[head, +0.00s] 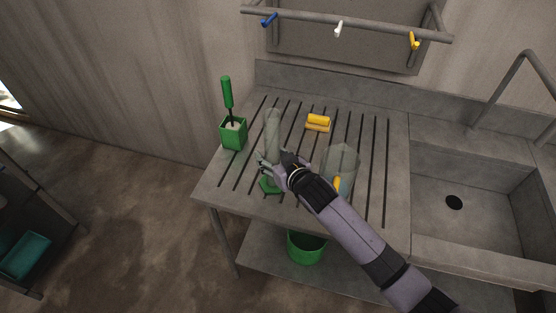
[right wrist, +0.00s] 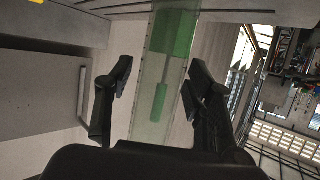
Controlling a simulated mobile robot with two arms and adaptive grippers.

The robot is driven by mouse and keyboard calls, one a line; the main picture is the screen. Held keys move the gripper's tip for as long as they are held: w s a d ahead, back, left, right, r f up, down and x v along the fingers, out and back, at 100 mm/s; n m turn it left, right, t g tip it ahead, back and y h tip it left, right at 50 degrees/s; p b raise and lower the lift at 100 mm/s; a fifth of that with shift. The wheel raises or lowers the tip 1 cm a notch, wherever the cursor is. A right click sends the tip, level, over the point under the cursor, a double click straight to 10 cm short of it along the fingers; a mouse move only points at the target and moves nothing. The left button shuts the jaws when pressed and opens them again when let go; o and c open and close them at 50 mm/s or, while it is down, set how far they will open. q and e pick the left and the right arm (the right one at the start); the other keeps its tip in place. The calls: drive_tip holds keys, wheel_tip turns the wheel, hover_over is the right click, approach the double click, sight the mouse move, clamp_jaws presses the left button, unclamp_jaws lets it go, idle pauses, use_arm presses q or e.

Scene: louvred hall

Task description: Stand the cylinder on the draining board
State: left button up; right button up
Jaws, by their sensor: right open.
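The cylinder (head: 273,128) is tall, clear and greyish, with a green foot (head: 268,187). It looks upright, its foot on the slotted draining board (head: 226,186) near the front left. My right gripper (head: 273,161) is at its lower part, which the fingers partly hide. In the right wrist view the clear cylinder (right wrist: 152,120) runs between the two open fingers, with a gap on each side; green shapes show through it. My left gripper is not in view.
A green holder (head: 233,136) with a green-handled brush stands left of the cylinder. A yellow block (head: 318,121) lies behind; a clear vessel (head: 341,160) stands right, partly behind my arm. The sink (head: 478,205) is at the right. A rail (head: 370,30) with pegs hangs above.

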drive_tip(key=shift+s+d+r, duration=0.15)
drive_tip(key=shift+s, duration=0.05)
drive_tip(key=b+v, duration=0.2)
drive_tip(key=v, duration=0.9)
drive_tip(key=shift+r, duration=0.2)
drive_tip(key=shift+s+d, duration=0.1)
drive_tip(key=shift+s, duration=0.05)
